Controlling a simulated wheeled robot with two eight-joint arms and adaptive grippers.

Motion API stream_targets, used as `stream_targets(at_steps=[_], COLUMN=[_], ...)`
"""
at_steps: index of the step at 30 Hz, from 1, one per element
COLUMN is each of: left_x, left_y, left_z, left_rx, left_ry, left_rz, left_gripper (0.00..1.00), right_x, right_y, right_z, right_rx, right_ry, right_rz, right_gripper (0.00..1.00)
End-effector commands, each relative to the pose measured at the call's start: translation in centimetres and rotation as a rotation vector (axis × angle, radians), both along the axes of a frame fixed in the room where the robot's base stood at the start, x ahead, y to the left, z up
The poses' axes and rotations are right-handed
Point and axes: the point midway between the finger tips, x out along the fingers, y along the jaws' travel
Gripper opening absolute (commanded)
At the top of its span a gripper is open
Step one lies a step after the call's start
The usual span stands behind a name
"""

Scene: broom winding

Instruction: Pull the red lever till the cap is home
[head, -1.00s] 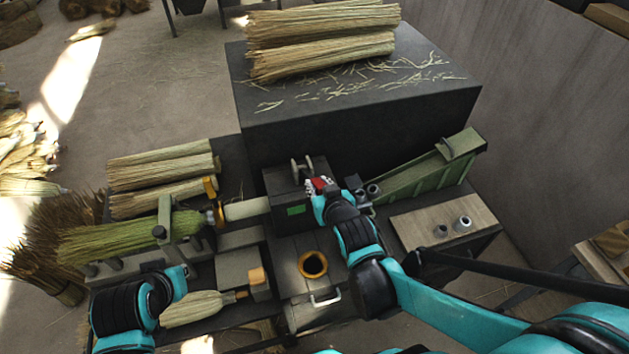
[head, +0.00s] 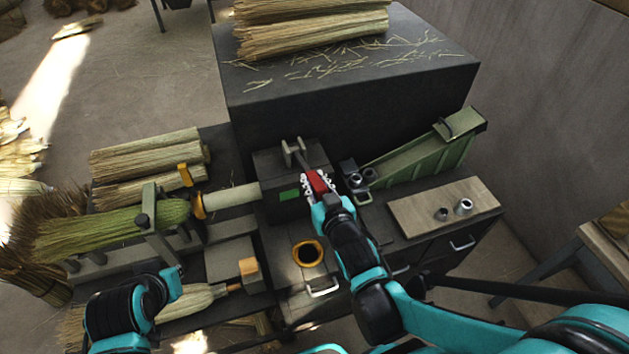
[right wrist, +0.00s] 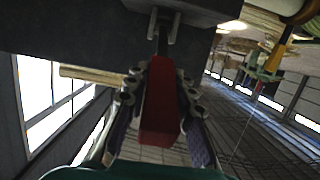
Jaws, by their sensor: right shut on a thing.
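The red lever (head: 319,181) slants down towards me from a fork on the dark grey machine box (head: 272,168). My right gripper (head: 318,187) is shut on it; the right wrist view shows the red bar (right wrist: 160,105) between both fingers. A pale cylinder (head: 232,197) runs left from the box to a yellow-orange collar (head: 199,206), which I take to be the cap. It sits at the green broom head's (head: 110,224) right end; how far it is seated cannot be made out. My left gripper (head: 172,284) is low at the left, its fingers unclear.
A grey clamp (head: 152,212) holds the green broom. Straw bundles (head: 150,155) lie behind it. A finished pale broom (head: 185,299) lies in front. An orange-rimmed hole (head: 307,253) is in the bench before the lever. A green chute (head: 420,155) and a wooden board (head: 440,208) are at the right.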

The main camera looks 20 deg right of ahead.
Motion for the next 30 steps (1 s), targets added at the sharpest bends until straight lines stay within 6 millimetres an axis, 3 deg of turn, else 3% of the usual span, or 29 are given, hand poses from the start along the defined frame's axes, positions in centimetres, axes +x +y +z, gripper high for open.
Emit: stream_targets(at_steps=[1, 2, 3, 4, 17, 30], left_x=[0.0, 0.0, 0.0, 0.0, 0.0, 0.0], left_y=[0.0, 0.0, 0.0, 0.0, 0.0, 0.0], left_z=[0.0, 0.0, 0.0, 0.0, 0.0, 0.0], left_rx=[0.0, 0.0, 0.0, 0.0, 0.0, 0.0], left_ry=[0.0, 0.0, 0.0, 0.0, 0.0, 0.0], left_rz=[0.0, 0.0, 0.0, 0.0, 0.0, 0.0], left_gripper=[0.0, 0.0, 0.0, 0.0, 0.0, 0.0], right_x=[0.0, 0.0, 0.0, 0.0, 0.0, -0.1], right_y=[0.0, 0.0, 0.0, 0.0, 0.0, 0.0], right_z=[-0.1, -0.1, -0.1, -0.1, 0.4, 4.9], right_rx=[0.0, 0.0, 0.0, 0.0, 0.0, 0.0], right_ry=[0.003, 0.003, 0.003, 0.003, 0.001, 0.001], right_rz=[0.0, 0.0, 0.0, 0.0, 0.0, 0.0], right_gripper=[0.0, 0.31, 0.42, 0.45, 0.45, 0.45])
